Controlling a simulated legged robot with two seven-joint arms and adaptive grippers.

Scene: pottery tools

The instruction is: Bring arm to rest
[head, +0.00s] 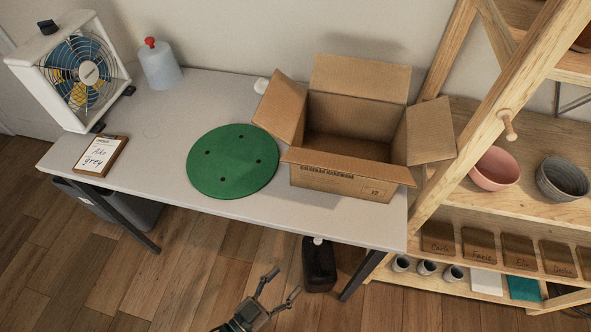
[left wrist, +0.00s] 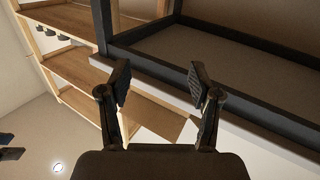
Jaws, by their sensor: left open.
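My left gripper (head: 285,281) shows at the bottom middle of the head view, low in front of the table, over the wooden floor. Its two fingers are spread apart with nothing between them. The left wrist view also shows the open left gripper (left wrist: 159,82), with the dark table frame and the wooden shelf beyond it. I do not see my right gripper in the head view.
The table (head: 330,225) holds a fan (head: 85,70), a jug (head: 158,66), a clipboard (head: 100,155), a green disc (head: 232,161) and an open cardboard box (head: 340,178). A wooden shelf (head: 520,205) stands right. A black canister (head: 319,265) stands under the table edge.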

